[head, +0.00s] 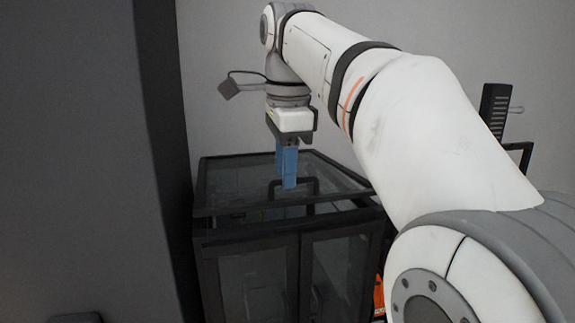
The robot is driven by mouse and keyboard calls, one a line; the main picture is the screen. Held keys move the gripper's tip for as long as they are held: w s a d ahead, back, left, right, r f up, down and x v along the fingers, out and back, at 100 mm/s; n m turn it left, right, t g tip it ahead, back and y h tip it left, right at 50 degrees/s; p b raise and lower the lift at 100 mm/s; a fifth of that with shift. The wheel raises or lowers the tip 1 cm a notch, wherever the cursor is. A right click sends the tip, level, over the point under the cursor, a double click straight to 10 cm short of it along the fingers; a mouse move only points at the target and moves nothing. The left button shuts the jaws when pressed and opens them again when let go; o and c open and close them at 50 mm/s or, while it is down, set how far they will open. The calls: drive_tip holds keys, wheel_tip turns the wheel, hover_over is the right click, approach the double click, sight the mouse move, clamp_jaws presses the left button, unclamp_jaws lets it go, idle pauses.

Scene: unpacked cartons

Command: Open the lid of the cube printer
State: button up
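The cube printer (303,239) is a black-framed box with clear panels, standing low in the middle of the head view. Its lid (235,205) is a clear panel in a dark frame on top and looks shut. A dark bar handle (314,186) rises from the lid. My gripper (287,185) points down over the lid with blue fingers. The fingertips overlap the handle in the picture; I cannot tell whether they touch it. The gap between the fingers is too small to judge.
A tall dark panel (80,160) fills the left side, close beside the printer. A pale wall (225,125) is behind. A black slotted object (495,105) is at the right behind my arm. A small orange item (379,297) shows right of the printer.

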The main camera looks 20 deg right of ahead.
clamp_jaws()
idle(0.5)
